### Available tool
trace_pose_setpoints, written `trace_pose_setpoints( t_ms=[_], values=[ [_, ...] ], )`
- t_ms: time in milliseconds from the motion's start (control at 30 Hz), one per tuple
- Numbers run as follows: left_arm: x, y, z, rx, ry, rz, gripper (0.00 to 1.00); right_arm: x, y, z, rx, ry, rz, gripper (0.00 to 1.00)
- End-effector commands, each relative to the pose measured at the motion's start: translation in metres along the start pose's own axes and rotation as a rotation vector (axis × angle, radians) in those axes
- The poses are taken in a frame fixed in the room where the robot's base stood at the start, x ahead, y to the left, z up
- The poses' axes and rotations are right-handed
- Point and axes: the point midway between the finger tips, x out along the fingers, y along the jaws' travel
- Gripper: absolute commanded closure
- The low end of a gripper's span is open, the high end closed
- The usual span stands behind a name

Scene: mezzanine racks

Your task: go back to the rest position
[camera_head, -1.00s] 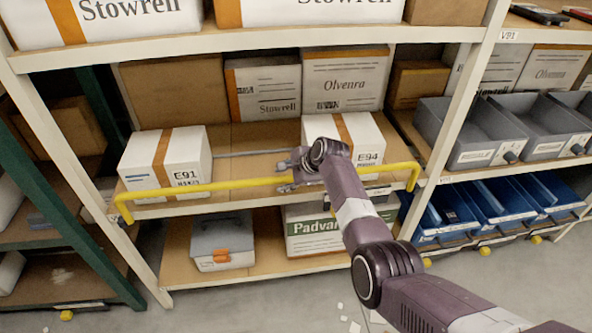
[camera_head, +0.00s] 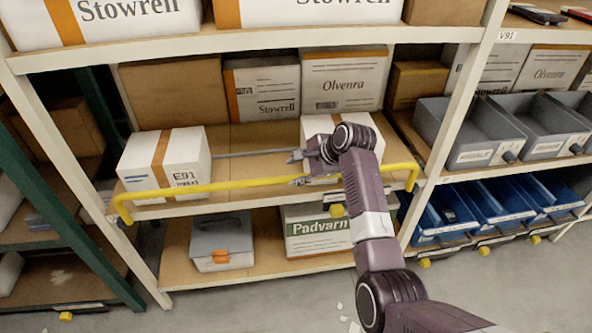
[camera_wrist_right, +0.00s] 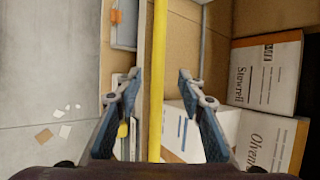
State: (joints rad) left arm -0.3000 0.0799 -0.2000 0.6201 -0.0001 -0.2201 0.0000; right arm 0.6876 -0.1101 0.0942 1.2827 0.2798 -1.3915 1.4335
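My right gripper (camera_head: 296,169) is in front of the middle shelf, its arm coming in from the lower right. Its two fingers are apart. In the right wrist view the open fingers (camera_wrist_right: 158,80) stand on either side of a yellow bar (camera_wrist_right: 158,60), with gaps to both sides. In the head view the yellow bar (camera_head: 215,186) runs across the front of the shelf, and I cannot tell whether it lies between the fingers in depth. My left gripper is not in view.
A white E91 box (camera_head: 185,160) stands left on the middle shelf; another white box (camera_head: 314,128) is partly hidden behind my arm. Below are a grey toolbox (camera_head: 222,240) and a Padvarn box (camera_head: 318,232). Grey bins (camera_head: 480,155) and blue bins (camera_head: 500,205) fill the right rack. Floor (camera_head: 250,305) is mostly clear.

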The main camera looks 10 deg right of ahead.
Motion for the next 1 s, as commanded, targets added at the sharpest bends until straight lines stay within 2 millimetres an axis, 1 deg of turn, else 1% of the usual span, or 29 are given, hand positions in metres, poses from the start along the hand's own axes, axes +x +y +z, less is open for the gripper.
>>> trace_pose_setpoints(
  t_ms=[333, 400, 467, 567, 600, 667, 700, 767, 800, 867, 900, 967, 1000],
  values=[
    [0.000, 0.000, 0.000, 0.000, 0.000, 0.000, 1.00, 0.001, 0.000, 0.000, 0.000, 0.000, 0.000, 0.64],
    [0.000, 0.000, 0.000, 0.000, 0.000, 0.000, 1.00, 0.005, 0.006, -0.003, -0.006, 0.004, 0.006, 0.64],
    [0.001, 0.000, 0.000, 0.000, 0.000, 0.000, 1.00, 0.014, 0.017, -0.009, -0.024, 0.014, 0.017, 0.64],
    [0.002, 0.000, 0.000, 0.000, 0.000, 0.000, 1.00, 0.041, 0.056, -0.027, -0.089, 0.044, 0.053, 0.64],
    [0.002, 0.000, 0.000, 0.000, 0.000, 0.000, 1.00, 0.054, 0.077, -0.037, -0.127, 0.060, 0.073, 0.64],
    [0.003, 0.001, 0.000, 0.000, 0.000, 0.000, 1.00, 0.075, 0.115, -0.052, -0.194, 0.082, 0.107, 0.64],
    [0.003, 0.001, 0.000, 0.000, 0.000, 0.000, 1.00, 0.088, 0.141, -0.062, -0.245, 0.097, 0.130, 0.64],
    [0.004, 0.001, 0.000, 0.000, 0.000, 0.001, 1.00, 0.105, 0.182, -0.077, -0.320, 0.117, 0.167, 0.64],
    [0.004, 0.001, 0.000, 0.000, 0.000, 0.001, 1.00, 0.115, 0.210, -0.086, -0.373, 0.126, 0.193, 0.64],
    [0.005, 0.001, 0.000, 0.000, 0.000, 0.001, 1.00, 0.128, 0.252, -0.099, -0.451, 0.138, 0.232, 0.64],
    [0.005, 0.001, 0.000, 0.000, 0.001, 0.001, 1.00, 0.134, 0.281, -0.107, -0.505, 0.143, 0.259, 0.64],
    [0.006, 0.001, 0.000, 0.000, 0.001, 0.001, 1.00, 0.142, 0.326, -0.118, -0.587, 0.148, 0.300, 0.64],
    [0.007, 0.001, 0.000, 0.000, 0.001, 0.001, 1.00, 0.146, 0.356, -0.125, -0.643, 0.148, 0.327, 0.64]
  ],
)
